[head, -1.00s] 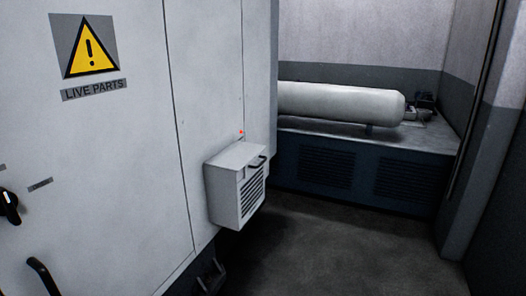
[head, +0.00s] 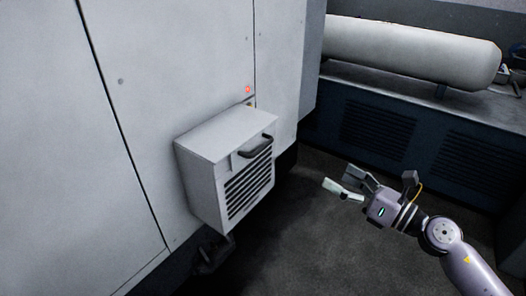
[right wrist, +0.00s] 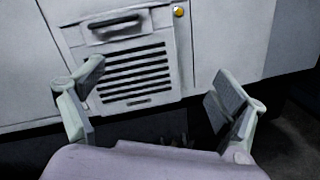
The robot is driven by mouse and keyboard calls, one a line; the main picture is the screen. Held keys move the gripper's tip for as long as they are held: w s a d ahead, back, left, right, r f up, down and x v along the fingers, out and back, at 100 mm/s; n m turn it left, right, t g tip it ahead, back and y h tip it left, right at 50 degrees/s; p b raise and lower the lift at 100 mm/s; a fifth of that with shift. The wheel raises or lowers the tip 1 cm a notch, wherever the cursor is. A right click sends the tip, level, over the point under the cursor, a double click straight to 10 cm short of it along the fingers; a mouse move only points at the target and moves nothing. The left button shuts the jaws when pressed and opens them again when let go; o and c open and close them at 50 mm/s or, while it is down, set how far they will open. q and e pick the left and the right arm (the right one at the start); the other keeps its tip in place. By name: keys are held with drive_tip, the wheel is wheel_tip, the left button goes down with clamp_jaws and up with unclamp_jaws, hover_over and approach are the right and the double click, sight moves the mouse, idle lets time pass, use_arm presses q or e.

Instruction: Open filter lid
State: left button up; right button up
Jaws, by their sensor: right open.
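The filter box (head: 205,180) is a light grey housing on the cabinet's side. Its front lid (head: 236,200) has dark louvre slots and a dark bar handle (head: 258,147) near the top. The lid looks shut. In the right wrist view the louvred lid (right wrist: 168,80) and the handle (right wrist: 116,29) show ahead, beyond my fingers. My right gripper (head: 348,182) is open and empty, to the right of the box and apart from it. In the right wrist view its fingers (right wrist: 158,90) are spread wide. My left gripper is not in view.
The grey machine cabinet (head: 140,60) fills the left, with a small red light (head: 248,89) above the box. A white tank (head: 410,52) lies on a dark louvred base (head: 400,125) at the back right. The floor (head: 310,240) between is clear.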

sight(265, 147)
drive_tip(key=s+a+r+n+g+y, duration=0.1)
drive_tip(key=s+a+r+n+g, duration=0.1)
drive_tip(key=s+a+r+n, duration=0.3)
drive_tip(key=shift+n, duration=0.5)
drive_tip(key=p+x, duration=0.1)
drive_tip(key=x, duration=0.4)
drive_tip(key=p+x, duration=0.2)
drive_tip(key=x, duration=0.4)
drive_tip(key=p+x, duration=0.2)
drive_tip(key=x, duration=0.3)
drive_tip(key=shift+w+f, duration=0.15)
drive_tip(key=shift+w, duration=0.4)
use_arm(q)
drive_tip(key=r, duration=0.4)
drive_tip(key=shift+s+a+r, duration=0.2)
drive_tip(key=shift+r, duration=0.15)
use_arm(e)
drive_tip(key=shift+c, duration=0.3)
drive_tip(key=shift+d, duration=0.1)
drive_tip(key=c, duration=1.4)
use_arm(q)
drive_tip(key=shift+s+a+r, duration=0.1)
use_arm(e)
drive_tip(key=shift+r, duration=0.2)
